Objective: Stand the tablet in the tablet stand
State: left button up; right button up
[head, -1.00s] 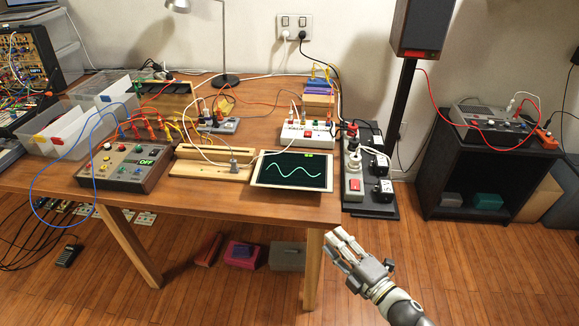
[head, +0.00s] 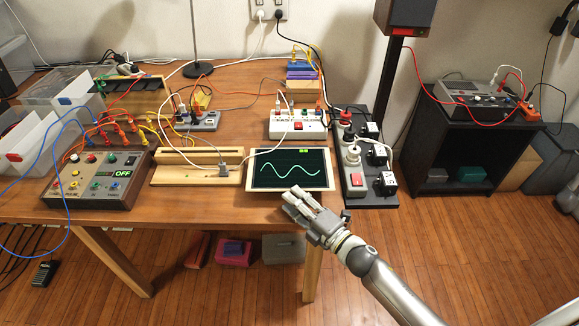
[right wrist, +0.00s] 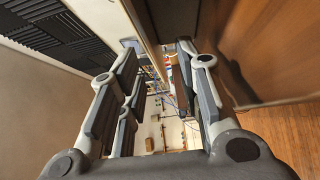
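The tablet (head: 290,184), with a pale frame and a dark screen showing a green wave, lies flat at the front edge of the wooden table in the head view. The tablet stand (head: 170,178) looks like the low wooden block with a long slot, left of the tablet. My left gripper is out of view.
A control box (head: 97,178) with OFF lit stands left of the stand. A black board with plugs (head: 362,172) stands close on the right. Loose cables cross the table (head: 245,205).

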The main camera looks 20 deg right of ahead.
aim_at(281, 188)
jog(key=x, duration=0.3)
jog(key=p+x, duration=0.1)
jog(key=x, duration=0.1)
jog(key=shift+a+r, duration=0.1)
jog(key=shift+r, duration=0.25)
jog(key=shift+w+a, duration=0.1)
jog(key=shift+w, duration=0.1)
jog(key=shift+c, duration=0.7)
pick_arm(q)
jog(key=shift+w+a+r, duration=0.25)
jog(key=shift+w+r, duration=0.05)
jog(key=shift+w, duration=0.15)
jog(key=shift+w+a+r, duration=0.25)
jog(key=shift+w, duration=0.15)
pick_arm(e)
grip_shut()
jog(key=shift+r, duration=0.1)
